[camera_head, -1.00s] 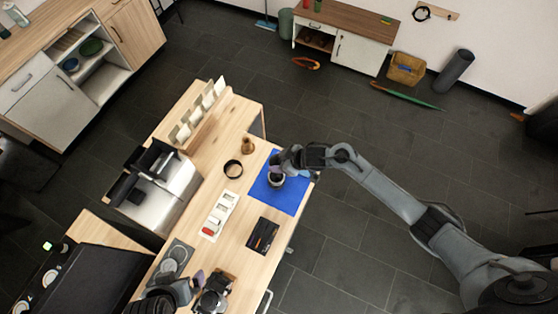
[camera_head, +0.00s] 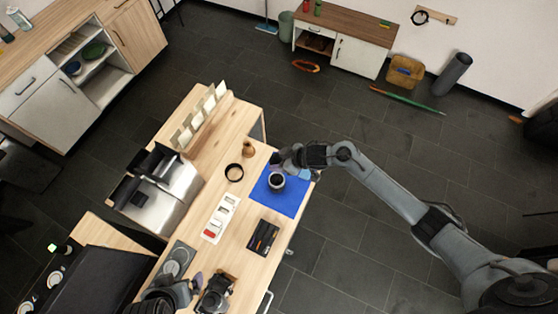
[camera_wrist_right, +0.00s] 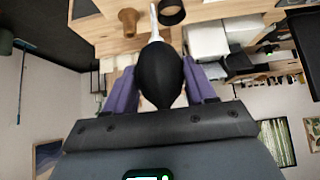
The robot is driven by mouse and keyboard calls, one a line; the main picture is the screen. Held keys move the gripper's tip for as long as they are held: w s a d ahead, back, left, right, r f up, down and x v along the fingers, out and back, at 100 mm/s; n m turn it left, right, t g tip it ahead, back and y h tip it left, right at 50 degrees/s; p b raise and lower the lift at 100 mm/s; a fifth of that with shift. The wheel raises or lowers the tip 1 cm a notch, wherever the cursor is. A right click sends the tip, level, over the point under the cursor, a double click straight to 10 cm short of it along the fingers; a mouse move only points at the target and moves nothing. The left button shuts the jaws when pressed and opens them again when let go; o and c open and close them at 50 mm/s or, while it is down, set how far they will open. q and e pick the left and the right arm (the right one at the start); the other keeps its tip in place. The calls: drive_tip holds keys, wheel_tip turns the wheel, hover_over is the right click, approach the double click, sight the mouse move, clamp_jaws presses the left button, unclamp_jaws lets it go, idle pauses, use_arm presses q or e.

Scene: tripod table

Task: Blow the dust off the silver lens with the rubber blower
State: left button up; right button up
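The silver lens (camera_head: 277,181) stands on the blue mat (camera_head: 288,200) at the table's right edge, its dark round opening facing up. My right gripper (camera_head: 283,160) is just beyond the lens, above the mat's far end. In the right wrist view, the black rubber blower (camera_wrist_right: 160,76) sits between the purple fingers of my right gripper (camera_wrist_right: 160,85), its pale nozzle (camera_wrist_right: 154,25) pointing up the picture. The fingers flank the bulb closely. My left gripper (camera_head: 196,281) is low at the table's near end, beside the camera (camera_head: 216,292); its opening is unclear.
A white tray (camera_head: 220,217) and a black case (camera_head: 263,238) lie nearer. A wooden rack (camera_head: 203,115) stands at the far left. Bare wood separates them.

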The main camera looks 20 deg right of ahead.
drive_tip(key=w+d+b, duration=0.1)
drive_tip(key=w+d, duration=0.3)
drive_tip(key=d, duration=0.1)
drive_tip(key=shift+w, duration=0.2)
idle(0.3)
drive_tip(key=shift+d, duration=0.1)
idle(0.6)
drive_tip(key=shift+m, duration=0.3)
